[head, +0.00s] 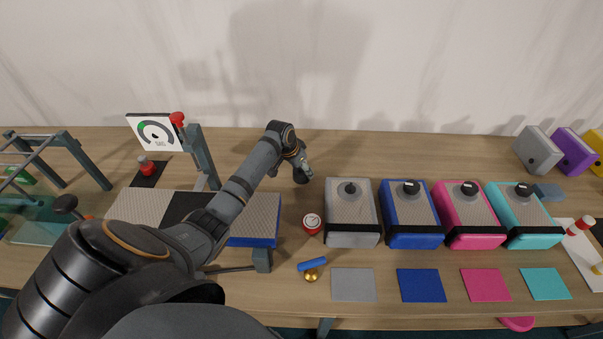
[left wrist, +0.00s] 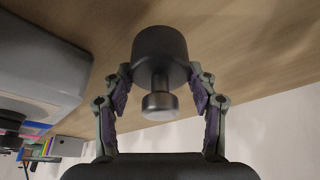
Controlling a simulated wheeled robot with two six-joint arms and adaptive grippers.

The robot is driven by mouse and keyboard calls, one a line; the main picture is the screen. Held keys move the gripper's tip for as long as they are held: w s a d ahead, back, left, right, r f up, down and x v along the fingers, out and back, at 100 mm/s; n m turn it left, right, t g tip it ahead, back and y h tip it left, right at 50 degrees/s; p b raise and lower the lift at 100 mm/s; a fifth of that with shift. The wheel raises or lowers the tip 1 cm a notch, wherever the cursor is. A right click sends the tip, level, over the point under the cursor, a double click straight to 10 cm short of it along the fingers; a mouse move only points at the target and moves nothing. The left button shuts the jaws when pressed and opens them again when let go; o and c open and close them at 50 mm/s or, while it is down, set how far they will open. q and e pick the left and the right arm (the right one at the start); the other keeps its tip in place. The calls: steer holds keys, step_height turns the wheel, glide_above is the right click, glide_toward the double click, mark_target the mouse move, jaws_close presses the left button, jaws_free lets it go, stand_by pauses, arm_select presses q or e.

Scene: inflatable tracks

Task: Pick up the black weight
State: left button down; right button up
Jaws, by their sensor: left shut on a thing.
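The black weight (left wrist: 160,52) is a dark cylinder with a narrow neck and a round knob, seen large in the left wrist view. My left gripper (left wrist: 160,78) is shut on it, with a finger on each side and the knob between them, toward the palm. My right gripper is not in view.
A grey box (head: 351,222), a blue box (head: 411,222), a pink box (head: 472,222) and a cyan box (head: 525,222) stand in a row, each with a dark knob on top. The back table strip (head: 420,155) is clear.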

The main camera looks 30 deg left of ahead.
arm_select(q)
step_height(320, 180, up, 9)
steer(key=shift+f+b, duration=0.1)
steer(key=shift+b, duration=0.55)
